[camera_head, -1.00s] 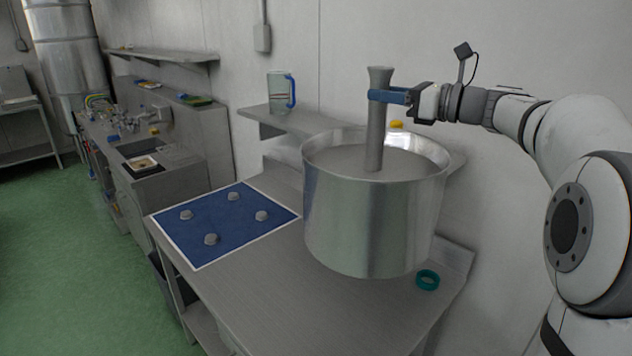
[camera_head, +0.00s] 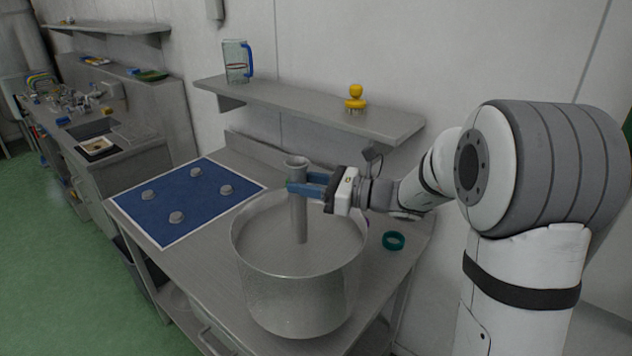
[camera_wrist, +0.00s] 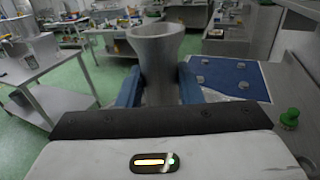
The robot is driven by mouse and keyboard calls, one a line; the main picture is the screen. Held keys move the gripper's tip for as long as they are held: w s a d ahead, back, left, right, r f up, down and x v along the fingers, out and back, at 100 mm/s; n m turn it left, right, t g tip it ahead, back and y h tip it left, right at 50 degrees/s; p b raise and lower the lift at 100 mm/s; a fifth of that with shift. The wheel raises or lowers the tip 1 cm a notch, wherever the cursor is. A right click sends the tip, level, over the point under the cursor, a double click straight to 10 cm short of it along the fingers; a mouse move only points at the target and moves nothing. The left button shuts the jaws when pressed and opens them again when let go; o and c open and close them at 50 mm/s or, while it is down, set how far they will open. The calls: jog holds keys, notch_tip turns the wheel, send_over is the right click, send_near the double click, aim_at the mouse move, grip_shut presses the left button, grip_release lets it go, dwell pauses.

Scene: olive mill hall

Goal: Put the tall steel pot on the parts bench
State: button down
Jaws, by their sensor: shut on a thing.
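The tall steel pot (camera_head: 297,300) is a wide, shiny, open cylinder at the near right of the steel bench (camera_head: 205,262) in the head view. A grey upright post (camera_head: 299,222) with a flared top rises from inside it. My gripper (camera_head: 308,186) is shut on this post just below the flare, from the right. In the wrist view the post (camera_wrist: 156,55) stands between my blue fingers. The pot looks upright. I cannot tell whether its base touches the bench.
A blue mat (camera_head: 188,203) with several grey knobs covers the bench's left part. A teal ring (camera_head: 393,241) lies right of the pot. The wall shelf (camera_head: 310,108) holds a jug (camera_head: 237,62) and a yellow object (camera_head: 355,98). Another cluttered bench stands at the far left.

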send_over(300, 235)
jog(key=w+d, duration=0.1)
jog(key=shift+w+d+f+p, duration=0.15)
jog(key=shift+f+p, duration=0.25)
jog(key=shift+f, duration=2.05)
jog(key=shift+f, duration=0.15)
jog(key=c, duration=1)
grip_release()
